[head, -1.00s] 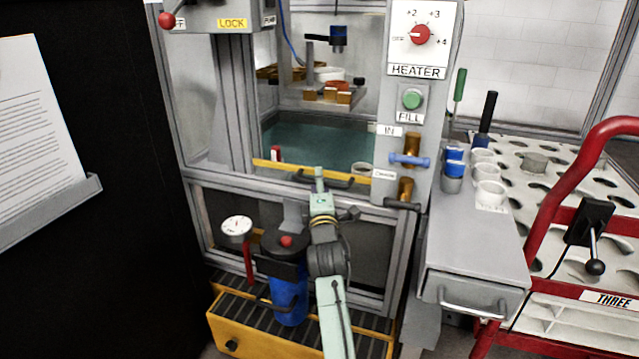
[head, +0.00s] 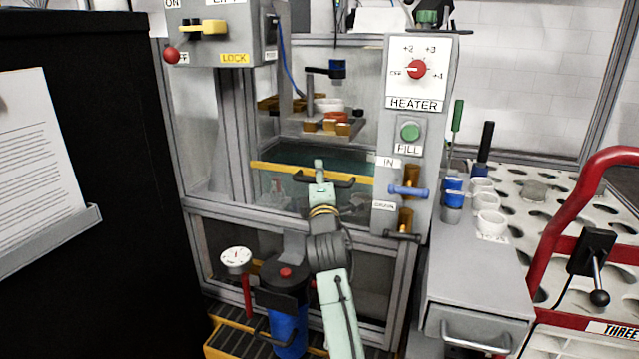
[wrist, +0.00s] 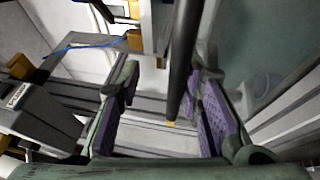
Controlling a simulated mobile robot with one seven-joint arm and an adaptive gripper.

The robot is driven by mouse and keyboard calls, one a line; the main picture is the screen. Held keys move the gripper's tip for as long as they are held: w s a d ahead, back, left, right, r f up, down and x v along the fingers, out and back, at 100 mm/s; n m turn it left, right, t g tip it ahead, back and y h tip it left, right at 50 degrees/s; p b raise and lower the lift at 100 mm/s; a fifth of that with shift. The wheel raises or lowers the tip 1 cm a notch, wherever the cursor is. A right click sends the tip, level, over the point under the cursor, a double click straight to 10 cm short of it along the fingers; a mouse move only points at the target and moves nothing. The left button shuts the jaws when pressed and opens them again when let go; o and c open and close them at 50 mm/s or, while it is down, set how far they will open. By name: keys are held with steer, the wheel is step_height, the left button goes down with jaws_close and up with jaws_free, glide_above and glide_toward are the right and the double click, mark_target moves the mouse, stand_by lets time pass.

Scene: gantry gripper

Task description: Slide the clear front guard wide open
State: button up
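The clear front guard has a yellow top bar (head: 275,169) and a black handle (head: 343,182), and it sits part way up the tank opening, above the frame's lower rail. My gripper (head: 319,168) is at the middle of the handle in the head view. In the wrist view, the purple-padded fingers of my gripper (wrist: 166,85) are spread apart. The black handle (wrist: 182,65) runs between them, closer to the right finger. I cannot tell whether it touches that pad.
A control post with the heater knob (head: 418,69) stands just right of the opening. The lift box (head: 215,38) is above left. A blue filter canister (head: 287,325) and a gauge (head: 236,260) stand below. A red-framed cart (head: 555,215) is at the right.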

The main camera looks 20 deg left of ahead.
steer(key=b+v, duration=0.1)
steer(key=v, duration=1.1)
steer(key=shift+s, duration=0.25)
stand_by(0.7)
stand_by(0.3)
